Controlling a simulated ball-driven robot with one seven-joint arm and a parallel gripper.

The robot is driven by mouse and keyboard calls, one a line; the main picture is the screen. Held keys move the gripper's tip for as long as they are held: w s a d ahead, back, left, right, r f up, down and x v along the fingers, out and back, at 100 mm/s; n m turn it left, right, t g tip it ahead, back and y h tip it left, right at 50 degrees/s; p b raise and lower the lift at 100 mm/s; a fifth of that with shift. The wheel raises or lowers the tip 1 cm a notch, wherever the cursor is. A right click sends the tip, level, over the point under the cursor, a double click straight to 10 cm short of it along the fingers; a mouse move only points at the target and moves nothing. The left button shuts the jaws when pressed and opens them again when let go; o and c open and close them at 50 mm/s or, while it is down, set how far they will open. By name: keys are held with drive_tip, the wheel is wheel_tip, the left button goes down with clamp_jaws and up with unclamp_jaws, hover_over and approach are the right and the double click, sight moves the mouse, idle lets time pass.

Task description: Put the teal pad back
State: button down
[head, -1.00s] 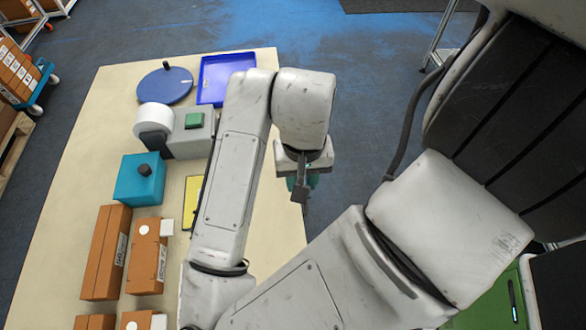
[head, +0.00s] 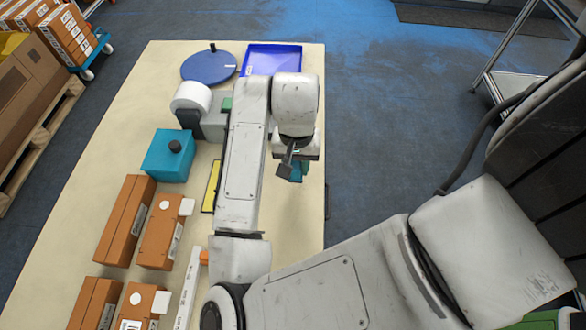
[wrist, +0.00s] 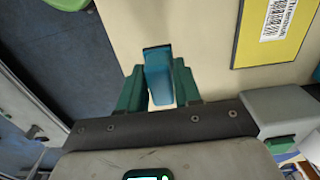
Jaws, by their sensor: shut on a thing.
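The teal pad (wrist: 158,78) is a small blue-teal block with a dark top edge, held between the two green fingers of my gripper (wrist: 159,88) in the wrist view. In the head view my gripper (head: 294,168) hangs near the table's right edge, and a bit of teal shows below it; the arm hides most of it. A teal box (head: 168,156) with a black knob on top stands on the table, left of my gripper and apart from it. Whether the pad touches the table cannot be told.
On the table (head: 130,95) stand a blue disc (head: 208,67), a blue tray (head: 271,59), a grey device with a white roll (head: 191,97) and several brown boxes (head: 125,219). A yellow card (head: 211,187) lies beside my arm; its barcode shows in the wrist view.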

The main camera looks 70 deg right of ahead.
drive_tip(key=shift+w+d+f, duration=0.25)
drive_tip(key=shift+w+f, duration=0.25)
drive_tip(key=shift+f, duration=1.7)
drive_tip(key=shift+f, duration=0.15)
drive_tip(key=c, duration=0.8)
unclamp_jaws()
wheel_tip(320, 180, up, 12)
drive_tip(key=shift+r+p, duration=0.2)
drive_tip(key=shift+p, duration=0.1)
